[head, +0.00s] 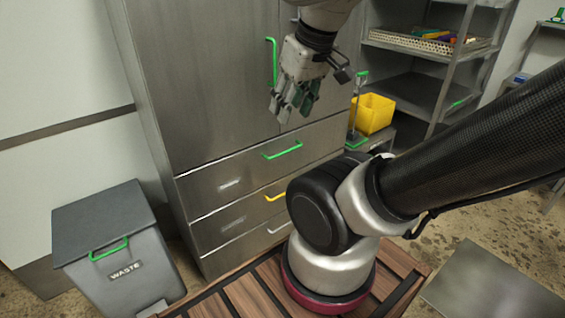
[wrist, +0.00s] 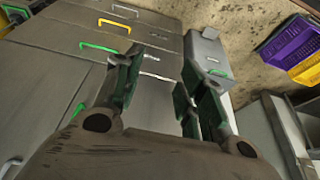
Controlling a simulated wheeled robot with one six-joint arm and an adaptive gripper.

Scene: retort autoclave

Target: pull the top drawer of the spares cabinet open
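The spares cabinet (head: 210,90) is a tall grey steel unit with doors above and several drawers below. Its top drawer (head: 205,185) looks shut, flush with the fronts below, and has a green bar handle (head: 282,150). That green handle also shows in the wrist view (wrist: 100,48), left of the fingers. My gripper (head: 290,108) hangs above the top drawer's handle, in front of the doors, apart from the handle. In the wrist view my gripper (wrist: 160,75) has its fingers spread with nothing between them.
A yellow handle (head: 276,197) is on the drawer below; a green door handle (head: 272,60) is above. A grey waste bin (head: 110,245) stands left of the cabinet. A yellow bin (head: 373,113) and steel shelving (head: 415,90) stand right. My arm crosses the right side.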

